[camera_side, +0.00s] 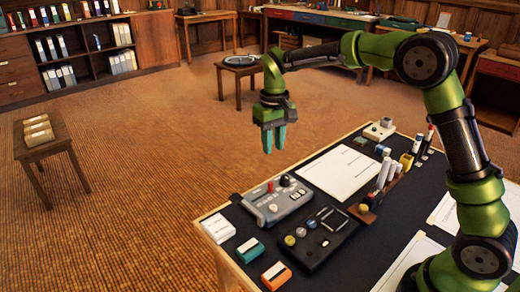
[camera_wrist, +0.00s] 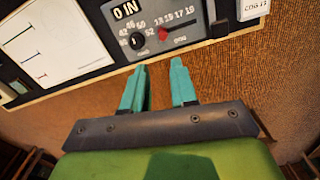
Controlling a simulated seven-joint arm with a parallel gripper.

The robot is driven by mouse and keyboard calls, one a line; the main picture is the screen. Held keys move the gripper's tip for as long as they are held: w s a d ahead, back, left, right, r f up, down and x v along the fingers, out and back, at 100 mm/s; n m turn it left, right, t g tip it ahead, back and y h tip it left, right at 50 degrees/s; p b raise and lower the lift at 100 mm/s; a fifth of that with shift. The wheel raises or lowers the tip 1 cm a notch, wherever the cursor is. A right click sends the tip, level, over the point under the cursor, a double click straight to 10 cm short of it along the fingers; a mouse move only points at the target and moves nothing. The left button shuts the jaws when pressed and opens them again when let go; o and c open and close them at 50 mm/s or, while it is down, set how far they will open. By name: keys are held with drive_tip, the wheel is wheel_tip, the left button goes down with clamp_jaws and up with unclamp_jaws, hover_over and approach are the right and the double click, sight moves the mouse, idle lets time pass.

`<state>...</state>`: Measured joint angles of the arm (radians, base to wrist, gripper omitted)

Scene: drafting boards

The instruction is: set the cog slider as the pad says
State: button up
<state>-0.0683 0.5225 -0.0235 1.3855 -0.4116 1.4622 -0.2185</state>
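The grey device (camera_side: 281,203) lies near the table's edge; it also shows at the top of the wrist view (camera_wrist: 185,12). Its red slider knob (camera_wrist: 163,33) sits at the low end of a number row that looks like 13, 15, 17, 19. A black dial knob (camera_wrist: 137,42) is beside it. A white pad (camera_wrist: 255,8) to the right of the device carries small text that looks like "COG" and a number, cut off and hard to read. My gripper (camera_side: 273,138) is open and empty, above and apart from the device. Its two teal fingertips show apart in the wrist view (camera_wrist: 159,66).
A black box with knobs (camera_side: 315,240) lies beside the grey device. A white sheet (camera_side: 340,173) lies behind it. A wooden rack with upright items (camera_side: 368,207) stands to the right. Teal (camera_side: 250,249) and orange (camera_side: 276,275) blocks sit near the front edge.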

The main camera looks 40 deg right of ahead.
wheel_tip(320, 180, up, 5)
drive_tip(key=shift+f, duration=0.1)
idle(0.3)
drive_tip(key=s+r+m+t+y, duration=0.2)
drive_tip(key=s+t, duration=0.5)
drive_tip(key=s, duration=1.7)
drive_tip(key=shift+s+a+r, duration=0.2)
drive_tip(key=shift+a+r, duration=0.2)
drive_tip(key=shift+r, duration=0.25)
